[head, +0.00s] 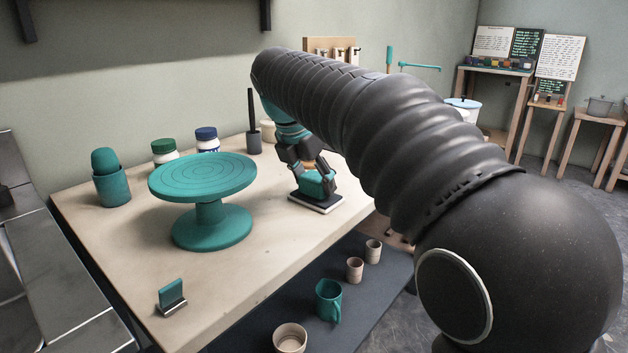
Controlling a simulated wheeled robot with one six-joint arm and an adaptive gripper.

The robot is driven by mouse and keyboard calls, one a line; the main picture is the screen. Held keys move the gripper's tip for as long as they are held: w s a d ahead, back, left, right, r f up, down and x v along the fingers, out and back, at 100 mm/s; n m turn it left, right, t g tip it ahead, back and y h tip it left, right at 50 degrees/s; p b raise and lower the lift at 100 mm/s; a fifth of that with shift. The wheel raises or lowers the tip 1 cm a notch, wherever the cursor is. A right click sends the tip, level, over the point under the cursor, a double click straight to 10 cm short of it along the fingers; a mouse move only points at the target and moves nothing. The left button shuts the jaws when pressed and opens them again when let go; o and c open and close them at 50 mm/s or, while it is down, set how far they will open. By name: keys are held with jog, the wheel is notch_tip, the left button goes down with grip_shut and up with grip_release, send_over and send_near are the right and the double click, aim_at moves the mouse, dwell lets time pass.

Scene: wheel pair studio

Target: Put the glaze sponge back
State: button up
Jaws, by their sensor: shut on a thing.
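My gripper (312,172), black and teal, points down at the back right of the table. It is shut on a small orange piece (309,164), which seems to be the glaze sponge; the fingers hide most of it. Just below is a teal block or holder (315,186) on a dark slab with a pale edge (322,207). I cannot tell whether the orange piece touches the teal part or hangs just above it. My arm crosses the view from the right and hides what is behind it.
A teal turntable (203,177) stands left of my gripper. Behind it are jars with green (163,146) and blue (206,133) lids. A teal cup (111,188) stands far left, a small stand (172,298) in front. Cups, including a teal mug (329,299), stand on a lower dark surface.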

jog(key=shift+f, duration=0.1)
jog(key=o, duration=1.2)
jog(key=p+v, duration=0.2)
jog(key=v, duration=1)
jog(key=shift+d, duration=0.1)
